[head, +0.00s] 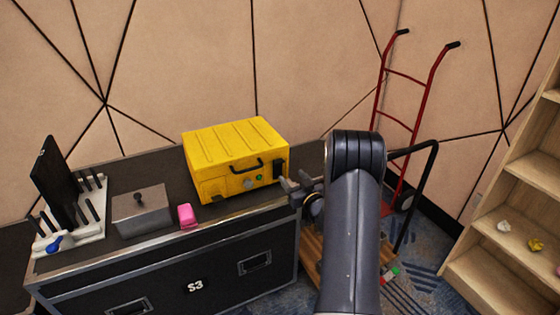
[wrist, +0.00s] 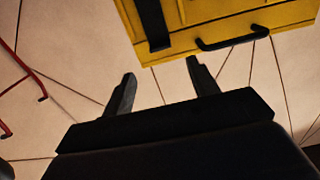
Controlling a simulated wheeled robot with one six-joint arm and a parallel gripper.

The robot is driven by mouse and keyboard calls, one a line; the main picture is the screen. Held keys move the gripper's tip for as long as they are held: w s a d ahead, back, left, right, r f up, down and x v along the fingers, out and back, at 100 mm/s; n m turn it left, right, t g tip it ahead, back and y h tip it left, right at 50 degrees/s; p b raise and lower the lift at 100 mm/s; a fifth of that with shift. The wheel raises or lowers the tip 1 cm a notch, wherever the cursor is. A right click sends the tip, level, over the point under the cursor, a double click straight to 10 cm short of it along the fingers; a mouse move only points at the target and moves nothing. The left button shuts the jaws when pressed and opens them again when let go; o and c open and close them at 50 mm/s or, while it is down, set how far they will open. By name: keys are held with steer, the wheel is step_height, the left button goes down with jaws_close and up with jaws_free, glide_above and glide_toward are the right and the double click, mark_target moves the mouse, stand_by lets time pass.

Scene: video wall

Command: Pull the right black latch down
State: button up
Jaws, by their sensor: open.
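The yellow case (head: 225,150) stands on the black flight case, its front carrying a dark handle (head: 247,167). The right black latch (head: 280,168) is at the right end of that front, small in the head view. In the wrist view, which looks turned over, the black latch (wrist: 152,22) shows as a dark strip on the yellow case, left of the handle (wrist: 232,40). My gripper (wrist: 163,82) is open and empty, its fingers apart and short of the latch in the picture. In the head view my gripper (head: 291,188) is just below and right of the latch, partly hidden by my arm.
The black flight case (head: 205,281) also holds a grey lidded box (head: 141,210), a pink block (head: 187,216) and a white rack (head: 75,237) with a dark panel. A red hand truck (head: 418,110) stands behind my arm. A wooden shelf (head: 505,215) is at right.

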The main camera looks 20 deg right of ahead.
mark_target(280, 163)
steer(key=w+p, duration=0.1)
steer(key=w, duration=0.8)
steer(key=shift+w+a, duration=0.15)
steer(key=shift+a, duration=0.05)
steer(key=shift+c, duration=0.3)
jaws_close()
